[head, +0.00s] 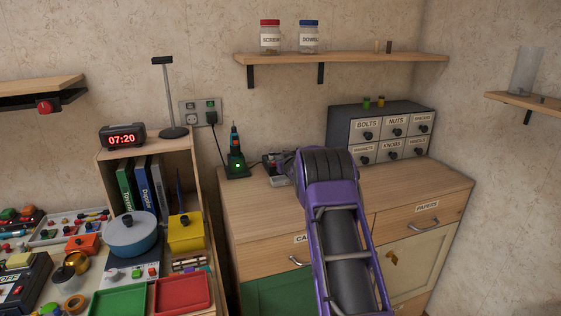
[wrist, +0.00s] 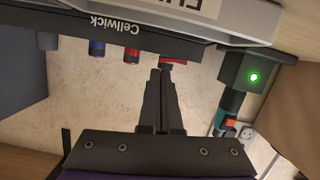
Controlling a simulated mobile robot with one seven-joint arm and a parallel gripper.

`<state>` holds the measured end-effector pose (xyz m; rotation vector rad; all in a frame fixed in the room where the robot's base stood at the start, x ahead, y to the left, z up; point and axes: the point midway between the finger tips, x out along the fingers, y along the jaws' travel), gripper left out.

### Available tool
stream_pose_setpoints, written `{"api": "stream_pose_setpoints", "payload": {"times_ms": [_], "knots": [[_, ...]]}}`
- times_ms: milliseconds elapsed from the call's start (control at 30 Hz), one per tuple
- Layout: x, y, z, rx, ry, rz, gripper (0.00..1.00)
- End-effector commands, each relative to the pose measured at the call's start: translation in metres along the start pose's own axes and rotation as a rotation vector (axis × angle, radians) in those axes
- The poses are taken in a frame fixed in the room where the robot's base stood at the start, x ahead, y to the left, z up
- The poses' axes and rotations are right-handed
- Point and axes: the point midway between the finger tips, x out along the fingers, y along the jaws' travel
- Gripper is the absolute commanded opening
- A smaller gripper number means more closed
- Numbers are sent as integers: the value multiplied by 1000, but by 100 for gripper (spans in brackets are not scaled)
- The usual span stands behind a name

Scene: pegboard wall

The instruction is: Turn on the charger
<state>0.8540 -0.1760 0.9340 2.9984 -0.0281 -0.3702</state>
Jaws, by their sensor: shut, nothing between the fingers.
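A dark device lettered "Cellwick" (wrist: 120,25) fills the upper part of the wrist view, upside down, with a grey panel above it. Its edge bears a blue knob (wrist: 97,48), a red knob (wrist: 131,56) and a flat red lever-like piece (wrist: 172,62). My gripper (wrist: 160,74) is shut and empty, its tips right by the red piece; I cannot tell whether they touch. In the head view my purple arm hides most of this device on the cabinet top. A green-lit dock (head: 236,167) holding a screwdriver-like tool stands left of it; the dock also shows in the wrist view (wrist: 240,72).
A wall socket (head: 193,117) with a black plug and cord is behind the dock. A drawer unit (head: 341,130) stands right of my arm. A shelf with jars (head: 340,59) hangs above. Bare cabinet top (head: 430,178) lies at the right.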

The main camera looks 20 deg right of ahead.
Motion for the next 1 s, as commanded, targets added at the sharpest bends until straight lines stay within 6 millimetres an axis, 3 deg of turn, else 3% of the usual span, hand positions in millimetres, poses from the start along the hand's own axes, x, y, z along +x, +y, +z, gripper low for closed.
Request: {"api": "stream_pose_setpoints", "payload": {"times_ms": [733, 1000], "knots": [[2, 1, 9, 73, 0, -19, 0], [-1, -4, -7, 72, 2, -19, 0]]}}
